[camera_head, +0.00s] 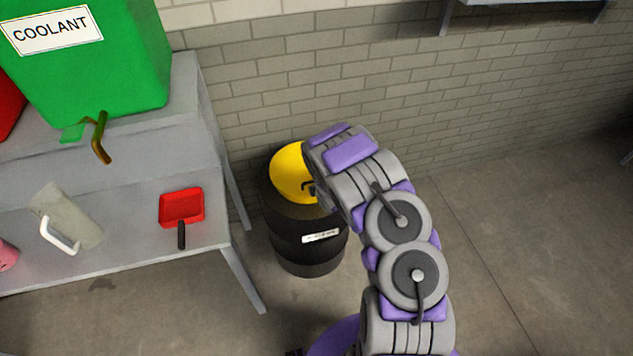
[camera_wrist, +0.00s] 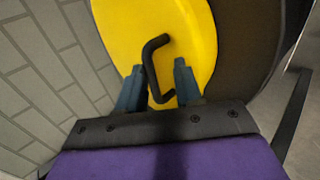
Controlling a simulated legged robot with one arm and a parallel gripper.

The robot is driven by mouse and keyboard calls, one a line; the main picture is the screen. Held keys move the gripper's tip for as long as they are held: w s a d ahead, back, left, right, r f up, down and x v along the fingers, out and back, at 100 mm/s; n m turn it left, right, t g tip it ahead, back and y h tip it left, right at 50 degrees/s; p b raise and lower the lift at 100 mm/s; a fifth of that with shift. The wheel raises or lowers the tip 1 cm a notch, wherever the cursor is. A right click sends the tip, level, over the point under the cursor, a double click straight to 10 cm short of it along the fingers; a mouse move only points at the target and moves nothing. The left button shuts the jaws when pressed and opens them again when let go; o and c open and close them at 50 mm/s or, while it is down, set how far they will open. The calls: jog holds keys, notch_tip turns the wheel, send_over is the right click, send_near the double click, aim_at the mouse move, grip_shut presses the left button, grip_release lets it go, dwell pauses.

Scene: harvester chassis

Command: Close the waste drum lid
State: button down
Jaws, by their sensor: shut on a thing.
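The black waste drum (camera_head: 305,255) stands on the floor against the brick wall, right of the workbench, with a small white label on its side. Its yellow lid (camera_head: 289,170) shows at the drum's top, partly hidden behind my arm. I cannot tell how far the lid is tilted. In the wrist view the yellow lid (camera_wrist: 195,35) fills the upper middle, with a dark bent handle (camera_wrist: 151,62) on its face. My gripper (camera_wrist: 158,72) is shut on this handle, one blue-grey finger on either side. In the head view my fingers are mostly hidden by the wrist.
A grey workbench (camera_head: 130,255) stands left of the drum. It holds a green coolant container (camera_head: 95,65) with a tap, a grey jug (camera_head: 65,215) and a red dustpan-like tray (camera_head: 182,208). A shelf (camera_head: 530,3) is on the wall, upper right. The floor at right is clear.

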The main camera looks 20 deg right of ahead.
jog(key=s+f, duration=0.2)
jog(key=shift+s+f+g, duration=0.1)
jog(key=shift+f+g, duration=0.2)
jog(key=shift+g, duration=0.1)
jog(key=c, duration=1.3)
grip_release()
jog(key=shift+c, duration=0.7)
jog(key=shift+s+d+r+p, duration=0.2)
jog(key=shift+s+p, duration=0.1)
jog(key=shift+s, duration=0.25)
jog(key=w+r+p+v, duration=0.1)
jog(key=p+v, duration=0.9)
jog(key=v, duration=0.6)
jog(key=shift+w+a+r+t, duration=0.2)
jog(key=shift+w+r+t, duration=0.1)
jog(key=shift+r+t, duration=0.15)
